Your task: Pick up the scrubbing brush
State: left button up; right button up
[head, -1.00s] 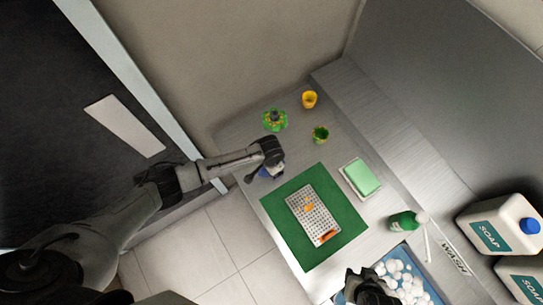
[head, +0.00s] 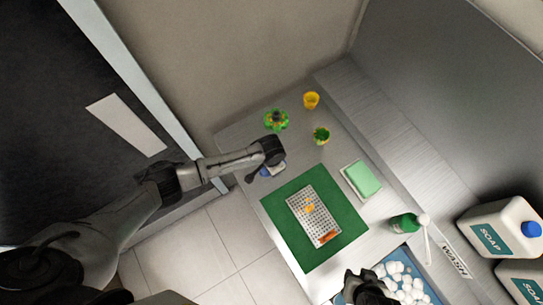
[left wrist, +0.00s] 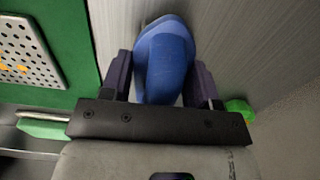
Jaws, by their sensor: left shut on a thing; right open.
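The scrubbing brush, with a smooth blue body (left wrist: 165,62), stands between the two dark fingers of my left gripper (left wrist: 163,78) in the left wrist view. The fingers are shut on it from both sides. In the head view a bit of the blue brush (head: 277,169) shows under my left gripper (head: 266,171), at the left edge of the steel counter. My left wrist hides most of it there, and I cannot see its bristles. My right gripper (head: 364,281) is open at the bottom of the head view, over the near edge of the blue basin.
A green mat (head: 281,231) with a perforated metal tray (head: 318,215) lies right beside the brush. A green sponge (head: 362,179), a green bottle (head: 404,223) and a foamy basin (head: 431,291) are farther right. A yellow cup (head: 311,100) and green items (head: 276,120) stand behind.

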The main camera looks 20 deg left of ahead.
pick_arm(q)
jog(key=r, duration=0.2)
jog(key=d+r, duration=0.1)
jog(key=r, duration=0.1)
jog(key=shift+w, duration=0.1)
jog(key=w+d+r+b, duration=0.1)
jog(key=d+r+b, duration=0.1)
jog(key=d+r, duration=0.4)
jog(key=shift+w+d+r, duration=0.15)
jog(key=shift+w+d, duration=0.2)
jog(key=shift+d, duration=1.95)
